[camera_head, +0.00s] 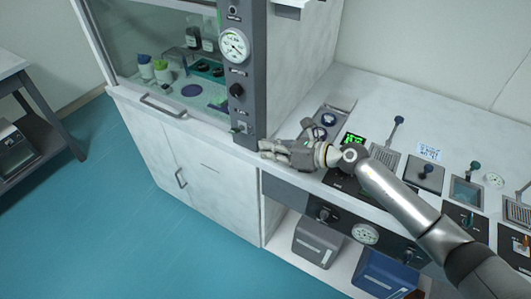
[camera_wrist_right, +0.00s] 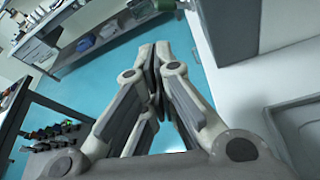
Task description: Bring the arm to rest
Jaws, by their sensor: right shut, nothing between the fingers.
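My right arm (camera_head: 400,200) comes in from the lower right of the head view and reaches over the white bench. Its gripper (camera_head: 268,149) points left, close to the grey panel column of the cabinet and over the bench's front edge. In the right wrist view the fingers of this gripper (camera_wrist_right: 155,52) are closed together, with nothing between them. Blue floor shows beyond the fingertips. My left gripper does not show in either view.
A cabinet with a glass front (camera_head: 165,60) stands left of the gripper, with a gauge (camera_head: 235,45) on its column. The bench (camera_head: 375,95) carries several panels and levers, such as a blue-knobbed lever (camera_head: 398,120). Grey and blue boxes (camera_head: 316,243) stand below. The blue floor (camera_head: 100,220) is open at left.

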